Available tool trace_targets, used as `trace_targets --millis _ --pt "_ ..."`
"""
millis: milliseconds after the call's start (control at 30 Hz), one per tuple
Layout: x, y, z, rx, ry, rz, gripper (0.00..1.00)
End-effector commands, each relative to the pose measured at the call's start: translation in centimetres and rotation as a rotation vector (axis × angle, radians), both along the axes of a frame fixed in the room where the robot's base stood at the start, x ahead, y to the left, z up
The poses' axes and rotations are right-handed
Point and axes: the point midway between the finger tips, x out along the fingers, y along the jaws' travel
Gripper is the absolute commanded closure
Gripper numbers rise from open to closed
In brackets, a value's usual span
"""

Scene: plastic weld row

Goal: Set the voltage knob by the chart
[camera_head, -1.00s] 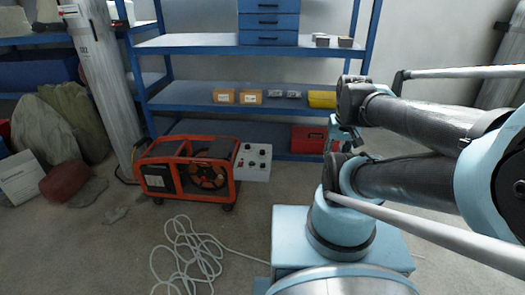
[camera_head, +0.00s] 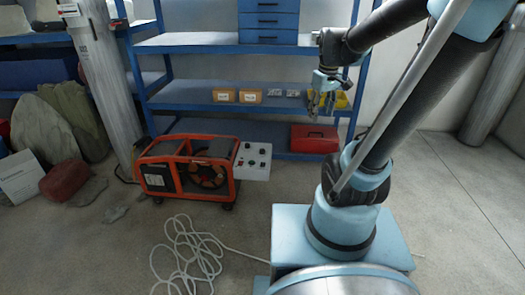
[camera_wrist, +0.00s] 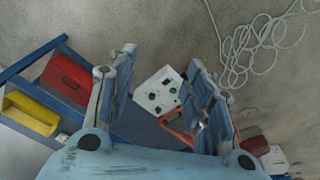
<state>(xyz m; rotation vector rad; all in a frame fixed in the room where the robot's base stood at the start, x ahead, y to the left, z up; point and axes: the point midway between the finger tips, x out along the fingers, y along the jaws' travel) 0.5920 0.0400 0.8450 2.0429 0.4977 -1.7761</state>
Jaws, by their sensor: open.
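A white control panel box with several dark knobs (camera_head: 253,161) is fixed at the right end of an orange-framed machine (camera_head: 186,168) on the floor. In the wrist view the panel (camera_wrist: 158,91) shows between my fingers, some way beyond them, with dark and green knobs. Which knob is the voltage knob I cannot tell. My gripper (camera_head: 322,104) is open and empty, up in front of the shelf, to the right of and above the panel. Its two fingers are wide apart in the wrist view (camera_wrist: 160,88). I cannot make out a chart.
A blue shelf (camera_head: 200,94) stands behind, with small orange boxes (camera_head: 237,96) and a yellow bin. A red toolbox (camera_head: 314,138) is on its lowest level. A white cable (camera_head: 185,255) lies coiled on the floor in front of the machine. Stones and sacks lie at left.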

Motion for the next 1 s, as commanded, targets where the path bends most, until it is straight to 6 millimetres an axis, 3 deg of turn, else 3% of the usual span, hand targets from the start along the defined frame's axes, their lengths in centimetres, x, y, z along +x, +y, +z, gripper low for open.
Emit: trace_targets --millis 233,467,767,1000 --pt "6.8 2.4 0.4 -0.019 0.018 0.175 0.53" --pt "12.8 5.1 -0.6 -0.036 0.034 0.34 0.53" --pt "20.5 9.2 -3.8 -0.055 0.054 0.552 0.53" --pt "26.0 12.9 -7.8 -0.068 0.07 0.723 0.53"
